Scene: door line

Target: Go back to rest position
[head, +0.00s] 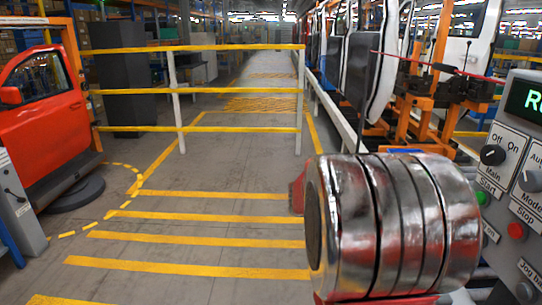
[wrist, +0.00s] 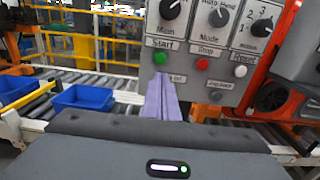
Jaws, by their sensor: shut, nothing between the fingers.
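My gripper (wrist: 161,80) shows in the wrist view as two pale lilac fingers pressed together, with nothing between them. Its tips appear just below the green Start button (wrist: 160,58) of a grey control panel (wrist: 222,88); I cannot tell whether they touch it. The panel also carries a red Stop button (wrist: 203,65), a white Reset button (wrist: 240,71) and black knobs. In the head view the panel (head: 510,180) stands at the right edge with a lit green display (head: 527,99). There my shiny arm link covers the lower right, and my gripper does not show.
Yellow railings (head: 200,90) cross the left and middle. A red car door (head: 45,105) hangs at left, and white doors (head: 380,60) line the right. Yellow-striped floor (head: 190,217) is clear ahead. Blue bins (wrist: 83,98) sit on a roller conveyor behind the panel.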

